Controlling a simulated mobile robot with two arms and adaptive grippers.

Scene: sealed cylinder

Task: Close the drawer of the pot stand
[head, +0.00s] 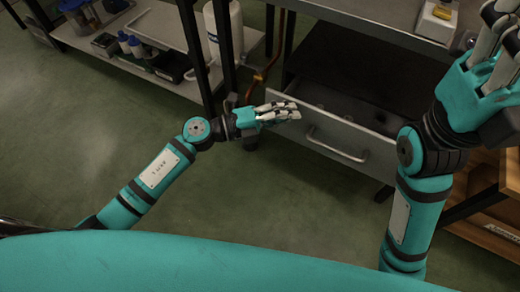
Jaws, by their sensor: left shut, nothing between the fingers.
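The pot stand (375,35) is at the upper right, with a grey top and a dark opening below it. Its drawer (325,122) is pulled out, and the inside shows behind its grey front. A light bar handle (338,147) crosses the drawer front. My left gripper (290,110) is shut and empty at the drawer front's upper left corner, and its fingertips overlap the top edge; I cannot tell whether they touch it. My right gripper (496,50) is raised at the right, above the stand's right side, and partly cut off by the picture edge.
A low shelf (145,25) with bottles and containers stands at the upper left. A white cylinder (222,30) stands beside a dark post. An orange-brown pipe (268,65) runs left of the stand. A wooden box (490,240) is at the lower right. Green floor (275,190) is clear before the drawer.

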